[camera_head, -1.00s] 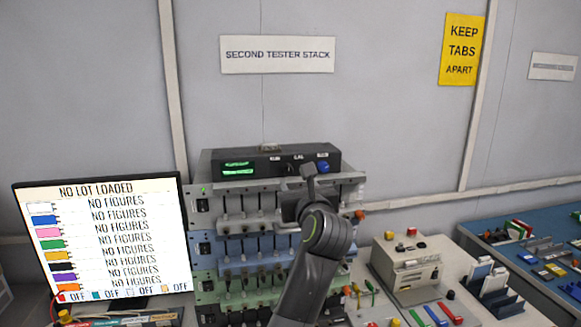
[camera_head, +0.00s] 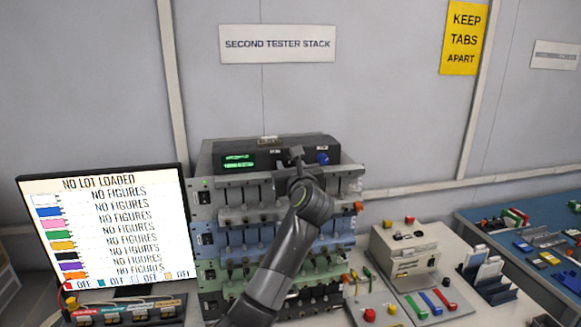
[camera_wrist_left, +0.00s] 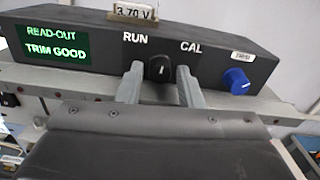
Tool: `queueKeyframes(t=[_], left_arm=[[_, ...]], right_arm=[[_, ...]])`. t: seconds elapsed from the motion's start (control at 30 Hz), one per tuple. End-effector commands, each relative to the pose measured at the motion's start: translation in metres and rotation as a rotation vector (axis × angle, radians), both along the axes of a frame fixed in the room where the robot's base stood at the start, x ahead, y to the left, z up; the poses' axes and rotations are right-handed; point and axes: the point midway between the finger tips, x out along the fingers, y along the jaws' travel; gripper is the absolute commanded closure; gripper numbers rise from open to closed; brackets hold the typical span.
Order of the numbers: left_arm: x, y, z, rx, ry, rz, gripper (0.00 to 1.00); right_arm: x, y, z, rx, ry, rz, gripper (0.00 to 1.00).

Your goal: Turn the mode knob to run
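The mode knob (camera_wrist_left: 159,68) is a small black knob on the dark top unit, between the printed words RUN, on its left, and CAL, on its right. It has a small pale mark, roughly upright; its exact direction is hard to read. My left gripper (camera_wrist_left: 157,80) is open, with one grey finger on each side of the knob and a gap visible on both sides. In the head view my left gripper (camera_head: 297,155) is at the front of the top unit (camera_head: 262,151) and hides the knob.
A blue knob (camera_wrist_left: 237,80) sits to the right on the same unit. A green read-out (camera_wrist_left: 54,44) at the left says TRIM GOOD. A 3.70 V tag (camera_wrist_left: 134,12) stands on top. Tester racks are below, with a monitor (camera_head: 110,230) at left and a beige box (camera_head: 405,250) at right.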

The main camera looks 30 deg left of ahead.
Motion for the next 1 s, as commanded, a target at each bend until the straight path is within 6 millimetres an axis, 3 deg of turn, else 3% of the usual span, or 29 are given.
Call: queueKeyframes(t=[0.03,0.23,0.57,1.0], left_arm=[[0.000,0.000,0.000,0.000,0.000,0.000,0.73],[0.000,0.000,0.000,0.000,0.000,0.000,0.99],[0.000,0.000,-0.001,-0.039,-0.032,0.000,0.99],[0.000,0.000,-0.004,-0.287,-0.237,0.000,0.99]], right_arm=[[0.000,0.000,0.000,0.000,0.000,0.000,0.55],[0.000,-0.001,0.000,-0.001,-0.001,0.001,0.55],[0.000,-0.002,-0.006,-0.002,-0.001,0.001,0.55],[0.001,-0.002,-0.034,-0.002,-0.001,0.001,0.55]])
